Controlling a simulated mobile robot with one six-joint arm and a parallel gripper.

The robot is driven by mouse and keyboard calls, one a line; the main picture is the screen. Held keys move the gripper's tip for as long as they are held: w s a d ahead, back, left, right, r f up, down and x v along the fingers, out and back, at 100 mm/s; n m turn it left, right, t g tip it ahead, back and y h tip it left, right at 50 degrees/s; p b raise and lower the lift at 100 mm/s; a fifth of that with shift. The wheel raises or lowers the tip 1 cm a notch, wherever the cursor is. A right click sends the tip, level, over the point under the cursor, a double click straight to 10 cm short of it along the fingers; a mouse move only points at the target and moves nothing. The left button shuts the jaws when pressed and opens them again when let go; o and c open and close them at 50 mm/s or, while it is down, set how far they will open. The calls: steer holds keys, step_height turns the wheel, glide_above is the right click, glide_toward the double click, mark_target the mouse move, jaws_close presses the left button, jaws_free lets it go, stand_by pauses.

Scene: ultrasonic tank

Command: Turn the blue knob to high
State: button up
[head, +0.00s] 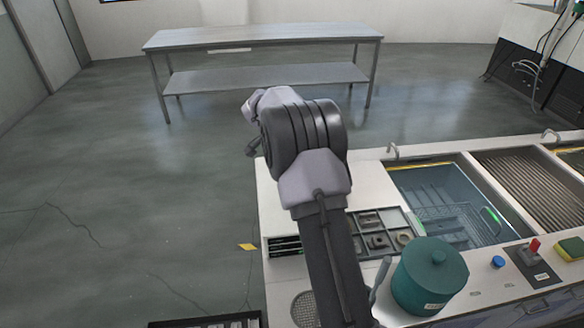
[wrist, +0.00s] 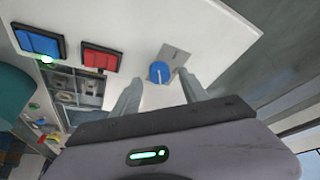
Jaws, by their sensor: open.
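In the wrist view a round blue knob (wrist: 159,73) with a pale line across it sits by a grey plate (wrist: 175,54) on a white panel. Its setting cannot be read. My gripper (wrist: 161,79) is open and empty, its fingers on either side of the knob in the picture. The knob appears beyond the fingertips, with no contact visible. In the head view my arm covers this panel, and the gripper's fingers (head: 252,149) show only in part. A small blue round piece (head: 498,262) also stands on the right-hand counter.
A blue rocker switch (wrist: 38,41) and a red one (wrist: 101,57) share the panel. The head view shows a teal canister (head: 429,277) beside my arm, a water-filled tank (head: 440,190), a red lever (head: 535,245) and a sponge (head: 571,249). The left floor is open.

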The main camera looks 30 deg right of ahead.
steer(key=p+v, duration=0.3)
steer(key=v, duration=1.3)
steer(key=shift+p, duration=0.35)
steer(key=shift+f, duration=0.1)
